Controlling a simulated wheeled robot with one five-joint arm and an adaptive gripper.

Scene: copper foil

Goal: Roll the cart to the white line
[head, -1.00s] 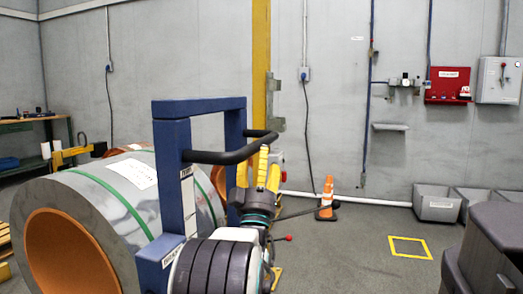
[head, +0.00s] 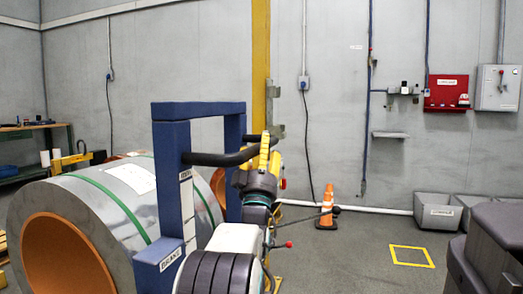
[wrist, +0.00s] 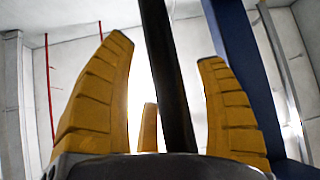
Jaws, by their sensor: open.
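The cart's blue upright frame (head: 170,185) stands just ahead of me, with a black handle bar (head: 225,156) reaching out toward the right. A big grey coil (head: 110,205) with an orange core and green straps lies beside the frame at left. My gripper (head: 266,148) is open at the right end of the handle. In the wrist view, the yellow fingers of my gripper (wrist: 165,90) stand on either side of the dark handle bar (wrist: 168,75), with gaps showing. I cannot make out a white line on the floor for certain; the cart's wheels are hidden.
An orange cone (head: 327,207) stands beyond my arm by the wall. A white strip (head: 360,209) runs along the wall's foot. A yellow square (head: 411,256) marks open floor at right. Grey bins (head: 437,211) and a dark bulky object (head: 490,245) are farther right.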

